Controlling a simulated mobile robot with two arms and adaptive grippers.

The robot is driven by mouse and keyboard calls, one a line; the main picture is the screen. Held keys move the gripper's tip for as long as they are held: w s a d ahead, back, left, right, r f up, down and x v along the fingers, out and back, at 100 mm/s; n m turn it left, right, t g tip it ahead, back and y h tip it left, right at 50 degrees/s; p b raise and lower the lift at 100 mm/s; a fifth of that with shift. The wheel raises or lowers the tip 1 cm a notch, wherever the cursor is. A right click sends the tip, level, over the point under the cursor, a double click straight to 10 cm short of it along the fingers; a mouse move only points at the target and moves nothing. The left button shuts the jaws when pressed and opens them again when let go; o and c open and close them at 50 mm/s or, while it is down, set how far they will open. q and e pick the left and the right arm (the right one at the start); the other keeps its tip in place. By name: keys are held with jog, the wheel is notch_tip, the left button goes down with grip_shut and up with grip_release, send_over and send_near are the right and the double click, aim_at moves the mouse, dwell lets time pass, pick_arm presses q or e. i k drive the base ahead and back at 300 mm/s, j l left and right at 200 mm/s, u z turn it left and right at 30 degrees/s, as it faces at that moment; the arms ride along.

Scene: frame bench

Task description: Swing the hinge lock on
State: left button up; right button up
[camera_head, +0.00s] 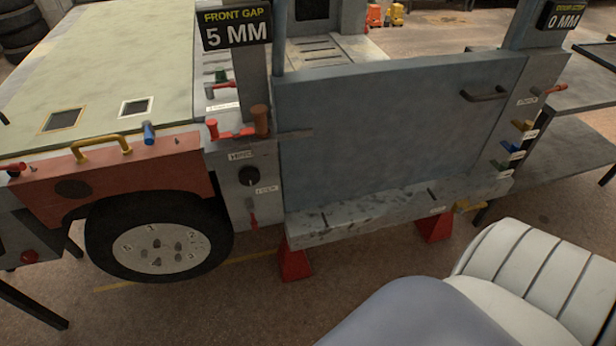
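A grey door panel (395,140) stands in the frame, its left edge beside a grey hinge post (245,195). A red lever (230,132) lies roughly level at the top of this post, beside a brown upright cylinder (260,120). A black round knob (250,176) and a small red lever (253,220) pointing down sit lower on the post. The small labels are too blurred to read surely, so I cannot tell which part is the hinge lock. Neither of my grippers is in view.
Signs read front gap 5 MM (236,35) and 0 MM (562,22). An orange fender (120,180) and wheel (158,245) stand left. Red stands (294,262) are under the sill. A white ribbed form (535,265) fills the bottom right; I cannot tell what it is.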

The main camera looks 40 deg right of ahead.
aim_at(249, 201)
jog(key=z, duration=0.7)
